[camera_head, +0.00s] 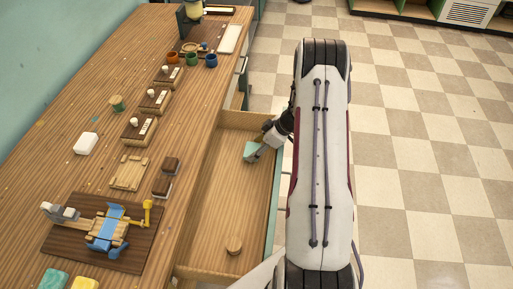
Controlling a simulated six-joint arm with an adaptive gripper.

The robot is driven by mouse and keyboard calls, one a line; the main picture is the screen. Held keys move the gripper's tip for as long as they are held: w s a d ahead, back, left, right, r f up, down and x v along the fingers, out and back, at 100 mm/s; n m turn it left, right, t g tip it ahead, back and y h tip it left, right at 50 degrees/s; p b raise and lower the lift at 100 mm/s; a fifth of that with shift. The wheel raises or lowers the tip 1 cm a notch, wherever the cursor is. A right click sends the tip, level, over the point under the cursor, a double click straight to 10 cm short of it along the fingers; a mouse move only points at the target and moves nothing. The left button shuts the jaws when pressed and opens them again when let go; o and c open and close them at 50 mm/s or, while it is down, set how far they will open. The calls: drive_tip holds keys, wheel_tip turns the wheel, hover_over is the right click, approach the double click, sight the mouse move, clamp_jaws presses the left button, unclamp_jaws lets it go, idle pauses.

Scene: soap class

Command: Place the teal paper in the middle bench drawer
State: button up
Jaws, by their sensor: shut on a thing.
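A bench drawer (217,187) stands pulled out from the right side of the wooden bench, with a bare wooden floor. My gripper (258,148) is over the upper right part of this drawer, close to its outer side. It is shut on the small teal paper (251,152), which hangs at its fingertips. I cannot tell whether the paper touches the drawer floor. My arm hides the floor just outside the drawer.
The wooden bench top (60,150) holds small trays, coloured cups (192,58), a white block (87,143), dark blocks (167,176) and a blue-and-yellow fixture (108,229) on a dark board. A teal block (53,279) lies at the near edge. Checkered floor is open at the right.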

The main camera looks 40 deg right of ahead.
drive_tip(key=o, duration=0.8)
drive_tip(key=shift+s+f, duration=0.2)
drive_tip(key=shift+f, duration=0.3)
drive_tip(key=shift+r, duration=0.2)
drive_tip(key=shift+d+r, duration=0.1)
drive_tip(key=shift+r, duration=0.4)
drive_tip(key=v, duration=1.2)
drive_tip(key=shift+w, duration=0.2)
drive_tip(key=shift+r, duration=0.15)
